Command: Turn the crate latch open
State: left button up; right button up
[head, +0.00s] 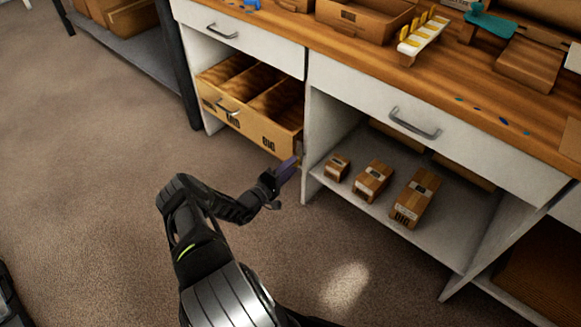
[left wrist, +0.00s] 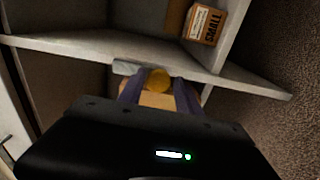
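The wooden crate (head: 250,122) sits in the left bay of the white workbench, under a drawer, with a metal handle (head: 228,108) on its front. My left gripper (head: 288,168) is at the crate's lower right front corner. In the left wrist view a round yellow knob (left wrist: 158,80), which looks like the latch, shows between the two purple fingers (left wrist: 158,94). The fingers stand apart on either side of it; I cannot tell whether they touch it. In the head view the gripper hides most of the latch. My right gripper is not in view.
A white divider and lower shelf (head: 380,205) are just right of the gripper. Three small boxes (head: 373,181) stand on that shelf. A closed drawer (head: 430,125) with a handle is above. The wooden benchtop (head: 370,60) holds trays and tools. The carpet in front is clear.

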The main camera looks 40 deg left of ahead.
pick_arm(q)
jog(key=shift+o, duration=1.2)
jog(key=s+p, duration=0.2)
jog(key=s, duration=0.5)
jog(key=shift+s, duration=0.4)
jog(key=shift+d, duration=0.1)
